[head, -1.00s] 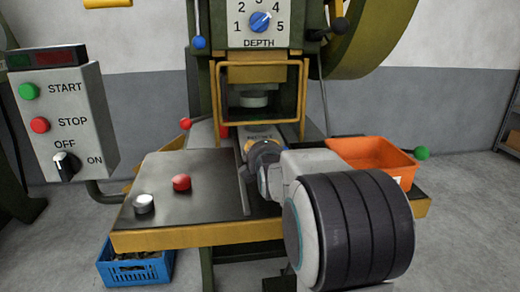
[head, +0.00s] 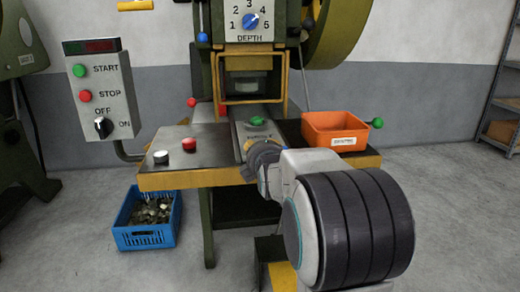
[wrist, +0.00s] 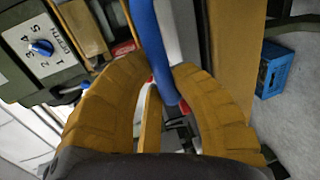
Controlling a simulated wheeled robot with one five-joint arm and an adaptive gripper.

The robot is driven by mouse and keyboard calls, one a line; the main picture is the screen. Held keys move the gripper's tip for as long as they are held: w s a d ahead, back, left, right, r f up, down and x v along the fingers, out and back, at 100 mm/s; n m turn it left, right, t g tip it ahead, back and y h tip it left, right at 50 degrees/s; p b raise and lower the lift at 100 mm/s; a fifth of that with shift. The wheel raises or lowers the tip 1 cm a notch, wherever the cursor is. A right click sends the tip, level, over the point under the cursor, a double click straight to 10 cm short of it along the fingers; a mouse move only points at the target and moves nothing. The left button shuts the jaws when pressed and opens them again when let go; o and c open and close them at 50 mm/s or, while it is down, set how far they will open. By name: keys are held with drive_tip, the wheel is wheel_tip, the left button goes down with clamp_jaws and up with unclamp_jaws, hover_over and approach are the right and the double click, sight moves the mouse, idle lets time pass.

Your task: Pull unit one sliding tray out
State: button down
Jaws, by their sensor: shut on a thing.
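The sliding tray (head: 258,131) is a narrow grey slide with a lettered front plate. It sticks out from under the yellow frame of the press, over the dark work table (head: 205,165), with a green piece (head: 257,121) on it. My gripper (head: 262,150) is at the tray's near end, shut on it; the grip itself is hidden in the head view. In the wrist view my tan fingers (wrist: 165,75) curve round a blue bar (wrist: 150,45) running between them.
An orange bin (head: 333,131) stands on the table's right side. A red button (head: 189,145) and a white button (head: 161,157) are on its left. A blue crate (head: 147,222) of metal pieces sits on the floor. A control box (head: 101,95) stands at left.

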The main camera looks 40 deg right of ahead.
drive_tip(key=c, duration=1)
unclamp_jaws()
drive_tip(key=shift+v, duration=6)
